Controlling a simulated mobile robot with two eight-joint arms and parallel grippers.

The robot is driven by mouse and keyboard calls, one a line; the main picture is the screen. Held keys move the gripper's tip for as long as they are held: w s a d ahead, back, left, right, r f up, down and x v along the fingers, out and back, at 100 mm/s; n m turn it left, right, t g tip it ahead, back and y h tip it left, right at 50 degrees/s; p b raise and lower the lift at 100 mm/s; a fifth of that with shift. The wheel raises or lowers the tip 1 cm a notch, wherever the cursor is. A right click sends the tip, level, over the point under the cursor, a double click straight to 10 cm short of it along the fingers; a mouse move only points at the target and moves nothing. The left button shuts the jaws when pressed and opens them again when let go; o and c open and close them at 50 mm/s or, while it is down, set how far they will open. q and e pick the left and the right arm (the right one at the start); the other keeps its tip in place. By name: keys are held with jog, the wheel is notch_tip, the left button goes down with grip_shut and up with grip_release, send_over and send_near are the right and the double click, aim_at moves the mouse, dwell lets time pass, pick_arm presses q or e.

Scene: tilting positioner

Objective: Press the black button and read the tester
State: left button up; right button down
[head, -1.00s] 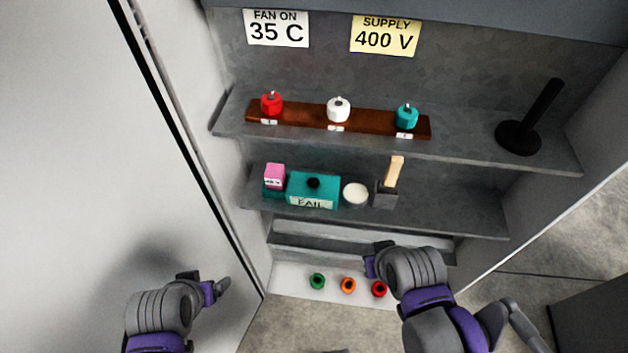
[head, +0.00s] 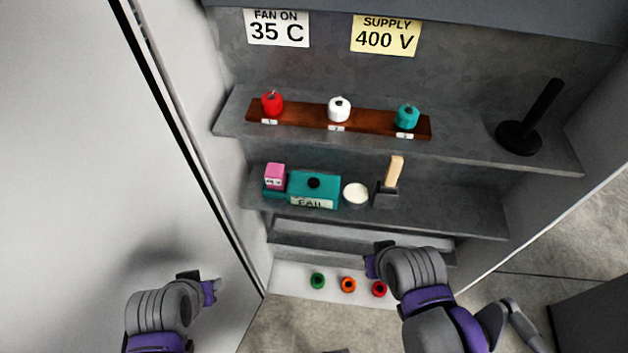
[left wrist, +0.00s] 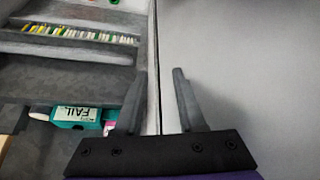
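The teal tester (head: 327,187) sits on the middle shelf, with a black button (head: 314,183) on its top. A label on its front (head: 313,203) reads FAIL. The tester also shows in the left wrist view (left wrist: 76,112), beyond my left fingers. A pink block (head: 275,174) stands at the tester's left end. My left gripper (left wrist: 160,88) is open and empty, below and left of the shelves in the head view (head: 212,287). My right gripper (head: 372,258) is in front of the lower shelf, apart from the tester; its fingers are too hidden to judge.
A white round dish (head: 356,194) and a wooden-handled brush-like tool (head: 393,180) stand right of the tester. The upper shelf holds a brown rack (head: 371,121) with red, white and teal knobs. A white door panel (head: 90,150) is close on the left. Green, orange and red rings lie low down.

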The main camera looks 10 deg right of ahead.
pick_arm(q)
grip_shut()
dwell(1.3)
